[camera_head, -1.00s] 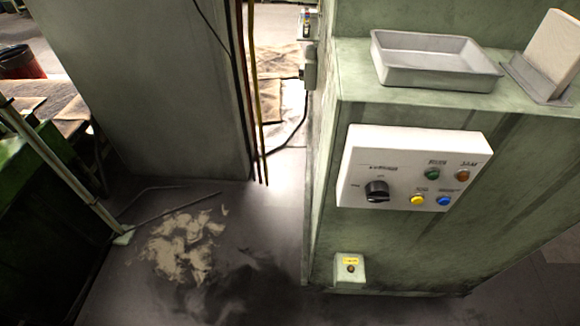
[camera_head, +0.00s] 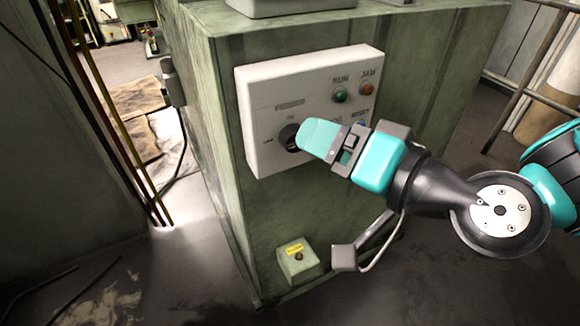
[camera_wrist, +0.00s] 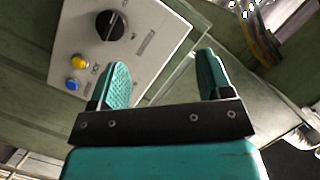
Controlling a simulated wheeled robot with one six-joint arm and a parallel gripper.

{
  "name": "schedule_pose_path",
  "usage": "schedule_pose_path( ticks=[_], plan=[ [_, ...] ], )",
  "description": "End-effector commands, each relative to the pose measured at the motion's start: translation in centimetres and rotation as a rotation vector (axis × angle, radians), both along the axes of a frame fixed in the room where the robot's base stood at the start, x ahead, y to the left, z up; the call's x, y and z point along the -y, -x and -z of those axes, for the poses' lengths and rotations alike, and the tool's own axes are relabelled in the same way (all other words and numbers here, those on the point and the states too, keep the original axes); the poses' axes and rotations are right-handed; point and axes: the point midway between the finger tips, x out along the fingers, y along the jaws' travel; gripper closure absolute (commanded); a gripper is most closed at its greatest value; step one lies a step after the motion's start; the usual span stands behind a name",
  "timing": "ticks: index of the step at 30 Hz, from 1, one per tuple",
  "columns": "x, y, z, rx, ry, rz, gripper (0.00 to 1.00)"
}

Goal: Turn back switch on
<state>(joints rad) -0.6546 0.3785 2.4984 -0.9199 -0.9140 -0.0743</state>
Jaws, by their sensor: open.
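The white control panel (camera_head: 262,85) is on the front of the green machine. Its black rotary knob (camera_head: 288,137) is partly hidden by my gripper (camera_head: 312,138) in the head view. In the wrist view, the knob (camera_wrist: 111,25) lies beyond the left finger, not between the fingers. My gripper (camera_wrist: 162,72) is open and empty, with teal fingers spread apart. Whether it touches the panel cannot be told. A small box with a coloured top (camera_head: 151,42) is at the machine's far left side; I cannot tell whether it is the back switch.
Green (camera_head: 340,96) and orange (camera_head: 367,89) buttons are on the panel; yellow (camera_wrist: 79,62) and blue (camera_wrist: 72,85) ones show in the wrist view. A small box with a yellow label (camera_head: 297,262) is low on the machine. Hanging cables (camera_head: 110,120) and open floor are at left.

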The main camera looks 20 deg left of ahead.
Motion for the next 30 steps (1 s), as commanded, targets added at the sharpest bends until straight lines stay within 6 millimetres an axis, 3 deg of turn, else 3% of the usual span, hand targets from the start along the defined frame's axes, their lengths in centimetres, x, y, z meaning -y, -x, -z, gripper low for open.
schedule_pose_path(
  ticks=[1, 6, 9, 14, 30],
  plan=[
    [-0.6, -0.3, 3.3, -0.016, -0.049, 0.053, 0.28],
    [-1.3, -0.9, 6.4, -0.029, -0.173, 0.204, 0.28],
    [-0.4, -2.2, 7.6, -0.044, -0.190, 0.297, 0.28],
    [-1.1, -3.0, 7.3, -0.045, -0.203, 0.320, 0.28],
    [-7.0, -7.7, 6.6, -0.044, -0.201, 0.315, 0.28]
  ],
)
